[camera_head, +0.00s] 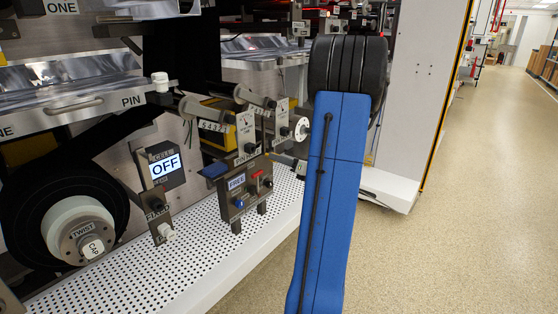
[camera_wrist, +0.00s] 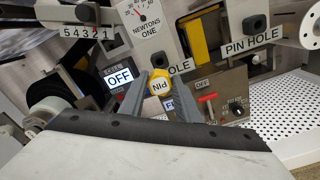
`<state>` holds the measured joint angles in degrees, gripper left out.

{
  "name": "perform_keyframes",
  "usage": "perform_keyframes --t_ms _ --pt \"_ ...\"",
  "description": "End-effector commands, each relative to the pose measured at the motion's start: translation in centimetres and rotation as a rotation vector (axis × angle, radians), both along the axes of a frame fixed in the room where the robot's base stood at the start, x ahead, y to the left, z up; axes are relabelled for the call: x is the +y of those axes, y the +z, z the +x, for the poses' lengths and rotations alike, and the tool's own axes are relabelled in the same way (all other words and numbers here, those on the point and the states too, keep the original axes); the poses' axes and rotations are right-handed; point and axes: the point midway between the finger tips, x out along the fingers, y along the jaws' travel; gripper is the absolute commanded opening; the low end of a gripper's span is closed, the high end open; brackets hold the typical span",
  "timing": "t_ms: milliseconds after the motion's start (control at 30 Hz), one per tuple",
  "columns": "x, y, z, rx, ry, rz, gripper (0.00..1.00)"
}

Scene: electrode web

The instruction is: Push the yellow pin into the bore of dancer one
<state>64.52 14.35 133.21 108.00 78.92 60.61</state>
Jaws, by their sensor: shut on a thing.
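My gripper (camera_wrist: 160,98) is shut on the yellow pin (camera_wrist: 160,84) in the wrist view. The pin's round end, lettered PIN, faces the camera between the two grey fingers. Behind it is the grey plate of dancer one (camera_wrist: 150,38), with a NEWTONS ONE dial (camera_wrist: 143,14) and a dark block (camera_wrist: 159,61) just above the pin. A partly covered label ending in OLE (camera_wrist: 181,67) is beside that block. I cannot see the bore itself or whether the pin touches it.
A second plate marked PIN HOLE (camera_wrist: 250,43) stands to the right in the wrist view. A control box (camera_head: 245,192) with a blue label and an OFF display (camera_head: 165,166) stand near the perforated shelf (camera_head: 150,275). Open floor (camera_head: 460,230) lies to the right.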

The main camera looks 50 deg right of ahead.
Motion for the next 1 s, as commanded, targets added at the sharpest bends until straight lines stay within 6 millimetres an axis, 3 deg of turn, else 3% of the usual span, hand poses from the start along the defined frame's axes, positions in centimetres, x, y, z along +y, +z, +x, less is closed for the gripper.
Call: perform_keyframes --t_ms 700,1000 --pt "0.3 0.2 4.7 -0.001 0.002 -0.002 0.03" --pt "0.4 0.2 5.7 -0.001 0.001 -0.002 0.03"
